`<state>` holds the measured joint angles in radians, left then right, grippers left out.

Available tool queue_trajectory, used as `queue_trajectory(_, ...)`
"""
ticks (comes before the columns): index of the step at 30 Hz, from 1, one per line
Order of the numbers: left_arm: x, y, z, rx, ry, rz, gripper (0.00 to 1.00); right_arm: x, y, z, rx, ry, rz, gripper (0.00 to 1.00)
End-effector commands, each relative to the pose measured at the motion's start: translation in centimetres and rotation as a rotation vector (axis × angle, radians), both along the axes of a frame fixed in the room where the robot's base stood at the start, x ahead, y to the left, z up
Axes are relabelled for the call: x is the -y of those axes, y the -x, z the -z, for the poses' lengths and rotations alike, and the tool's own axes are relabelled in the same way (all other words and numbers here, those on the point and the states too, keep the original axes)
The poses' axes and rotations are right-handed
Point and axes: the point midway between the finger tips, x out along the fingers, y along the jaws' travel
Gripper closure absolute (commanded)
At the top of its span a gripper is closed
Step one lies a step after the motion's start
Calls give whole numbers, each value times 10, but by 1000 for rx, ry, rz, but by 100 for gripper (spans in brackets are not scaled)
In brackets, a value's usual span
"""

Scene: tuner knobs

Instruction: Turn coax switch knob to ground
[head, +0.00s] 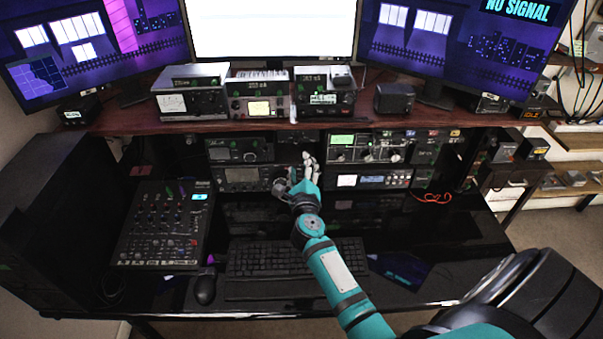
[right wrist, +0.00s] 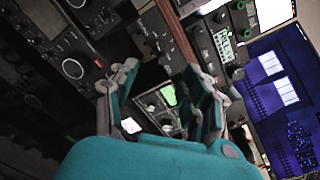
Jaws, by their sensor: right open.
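My right gripper (head: 305,172) is in front of the radio rack under the shelf, with its fingers pointing up and toward the rack. In the right wrist view the two fingers (right wrist: 165,95) stand apart with nothing held between them. Beyond the gap is a panel with a small green screen (right wrist: 168,95) and several knobs. In the head view a panel with a green screen and knobs (head: 370,148) stands right of my fingers. I cannot tell which knob is the coax switch knob; no label or ground mark is readable. My left gripper is not in view.
A radio with a round dial (head: 242,178) is left of my fingers. A wooden shelf (head: 400,122) above carries several devices. A keyboard (head: 270,258), a mouse (head: 205,288) and a mixer (head: 165,225) lie on the glossy desk. The desk right of my arm is mostly clear.

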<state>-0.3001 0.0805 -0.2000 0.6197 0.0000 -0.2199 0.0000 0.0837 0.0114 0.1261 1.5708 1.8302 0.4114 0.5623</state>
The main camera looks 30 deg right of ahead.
Motion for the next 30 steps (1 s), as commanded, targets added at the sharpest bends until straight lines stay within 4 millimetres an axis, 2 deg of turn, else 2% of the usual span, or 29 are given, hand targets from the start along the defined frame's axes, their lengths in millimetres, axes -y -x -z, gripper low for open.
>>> queue_trajectory(3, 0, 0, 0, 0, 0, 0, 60, -8, 13, 0, -2, 0, 0, 53)
queue_trajectory(7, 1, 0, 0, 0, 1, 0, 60, -11, 19, 0, -1, 0, 1, 53)
queue_trajectory(25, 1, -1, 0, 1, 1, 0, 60, -15, 20, -4, 2, 22, -16, 53)
queue_trajectory(28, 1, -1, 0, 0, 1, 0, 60, -34, 21, -20, 11, 148, -107, 53)
queue_trajectory(30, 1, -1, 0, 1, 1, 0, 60, -64, 25, -38, 13, 319, -229, 53)
